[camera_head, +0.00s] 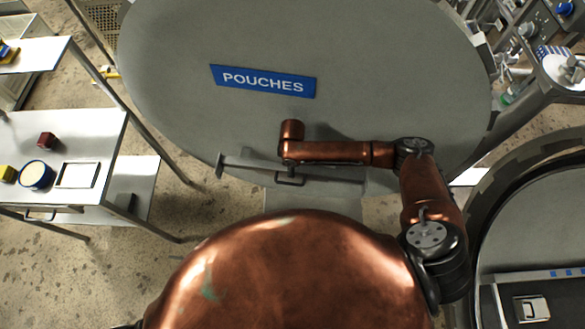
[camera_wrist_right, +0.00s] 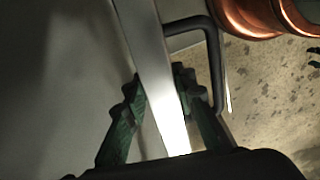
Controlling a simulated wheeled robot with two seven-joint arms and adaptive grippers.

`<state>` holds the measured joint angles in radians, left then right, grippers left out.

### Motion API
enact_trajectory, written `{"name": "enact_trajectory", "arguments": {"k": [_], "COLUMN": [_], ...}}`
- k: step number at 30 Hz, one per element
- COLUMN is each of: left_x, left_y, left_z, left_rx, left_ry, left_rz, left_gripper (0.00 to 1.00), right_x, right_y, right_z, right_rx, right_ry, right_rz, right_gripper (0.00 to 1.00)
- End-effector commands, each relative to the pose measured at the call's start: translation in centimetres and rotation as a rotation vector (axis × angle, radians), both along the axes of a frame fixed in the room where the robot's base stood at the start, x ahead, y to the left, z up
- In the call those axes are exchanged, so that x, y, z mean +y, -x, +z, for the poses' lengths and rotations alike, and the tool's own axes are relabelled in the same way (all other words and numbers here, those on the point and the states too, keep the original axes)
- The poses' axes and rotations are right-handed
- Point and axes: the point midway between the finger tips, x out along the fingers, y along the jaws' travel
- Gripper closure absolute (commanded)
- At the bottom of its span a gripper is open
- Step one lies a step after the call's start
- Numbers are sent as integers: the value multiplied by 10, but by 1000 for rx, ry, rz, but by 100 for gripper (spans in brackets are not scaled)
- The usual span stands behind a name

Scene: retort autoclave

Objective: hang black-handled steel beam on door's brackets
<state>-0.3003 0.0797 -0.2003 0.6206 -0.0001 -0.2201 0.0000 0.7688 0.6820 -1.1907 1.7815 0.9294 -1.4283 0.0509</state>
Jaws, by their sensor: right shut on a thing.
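The round grey door (camera_head: 300,40) with a blue POUCHES label fills the upper middle of the head view. The steel beam (camera_head: 245,171) lies along the door's lower edge, its black handle (camera_head: 289,182) facing me. A short upright piece shows at the beam's left end; I cannot tell whether it is a bracket or part of the beam. My right arm reaches in from the right, hiding its gripper in the head view. In the right wrist view my right gripper (camera_wrist_right: 163,108) is shut on the beam (camera_wrist_right: 150,60), beside the black handle (camera_wrist_right: 214,60). My left gripper is out of view.
A metal table (camera_head: 100,128) with small items stands at the left, apart from the door. The open round vessel (camera_head: 540,210) is at the right, close to my right elbow. A white tray-like stand (camera_head: 565,78) is at the upper right.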

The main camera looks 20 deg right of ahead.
Motion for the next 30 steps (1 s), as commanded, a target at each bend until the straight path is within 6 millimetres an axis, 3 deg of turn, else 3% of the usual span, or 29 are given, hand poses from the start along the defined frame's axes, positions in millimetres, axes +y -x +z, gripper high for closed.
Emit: {"name": "enact_trajectory", "arguments": {"k": [4, 5, 13, 23, 30], "left_x": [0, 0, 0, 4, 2], "left_y": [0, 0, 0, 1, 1], "left_z": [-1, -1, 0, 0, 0], "left_rx": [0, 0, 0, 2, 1], "left_ry": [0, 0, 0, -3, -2], "left_rz": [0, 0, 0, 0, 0], "left_gripper": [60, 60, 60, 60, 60], "right_x": [1, 1, 0, -1, 0], "right_y": [2, 2, 2, 2, 1], "right_z": [-3, -3, -2, 0, 36], "right_rx": [4, 4, 4, 5, 1], "right_ry": [-4, -4, -2, 0, -1], "right_rz": [0, 0, -1, -1, 0], "right_gripper": [100, 74, 56, 55, 55]}}
